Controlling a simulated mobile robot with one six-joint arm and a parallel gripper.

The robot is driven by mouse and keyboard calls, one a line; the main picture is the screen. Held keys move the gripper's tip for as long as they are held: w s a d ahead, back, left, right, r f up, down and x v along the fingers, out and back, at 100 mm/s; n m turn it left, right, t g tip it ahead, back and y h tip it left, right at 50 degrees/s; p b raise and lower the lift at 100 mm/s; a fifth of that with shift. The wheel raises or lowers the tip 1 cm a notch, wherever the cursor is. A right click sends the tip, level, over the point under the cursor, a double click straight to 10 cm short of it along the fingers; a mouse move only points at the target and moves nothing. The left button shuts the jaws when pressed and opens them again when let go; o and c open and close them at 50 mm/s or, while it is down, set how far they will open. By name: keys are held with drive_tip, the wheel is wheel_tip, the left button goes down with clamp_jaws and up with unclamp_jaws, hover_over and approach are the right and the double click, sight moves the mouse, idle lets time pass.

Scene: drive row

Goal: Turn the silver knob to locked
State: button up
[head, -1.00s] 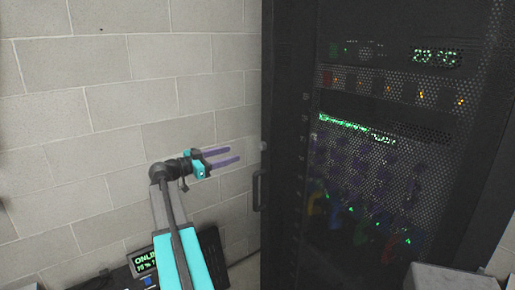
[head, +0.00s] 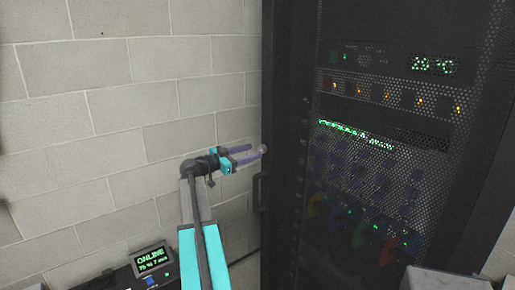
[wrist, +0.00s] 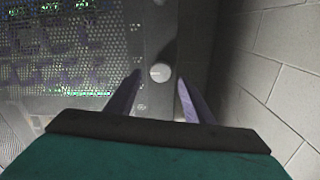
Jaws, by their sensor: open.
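The silver knob (wrist: 160,73) is a small round pale disc on the dark door frame of the rack. In the wrist view it sits between and just beyond the two purple fingers of my gripper (wrist: 158,95), which are spread apart. In the head view the knob (head: 263,149) shows at the rack's left edge, at the fingertips of my gripper (head: 258,152). I cannot tell whether the fingers touch it. Small marks show on the frame around the knob in the wrist view, too small to read.
The rack's perforated door (head: 380,150) shows lit equipment behind it. A dark door handle (head: 258,191) is just below the knob. A block wall (head: 110,130) stands at the left.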

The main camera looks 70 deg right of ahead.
sight(260, 149)
drive_tip(key=shift+p+x, duration=0.55)
drive_tip(key=shift+x, duration=1.45)
drive_tip(key=c, duration=0.9)
drive_tip(key=shift+w+d, duration=0.15)
drive_tip(key=shift+d, duration=0.05)
drive_tip(key=shift+c, duration=0.7)
drive_tip(key=shift+a, duration=0.2)
drive_tip(key=shift+f, duration=0.1)
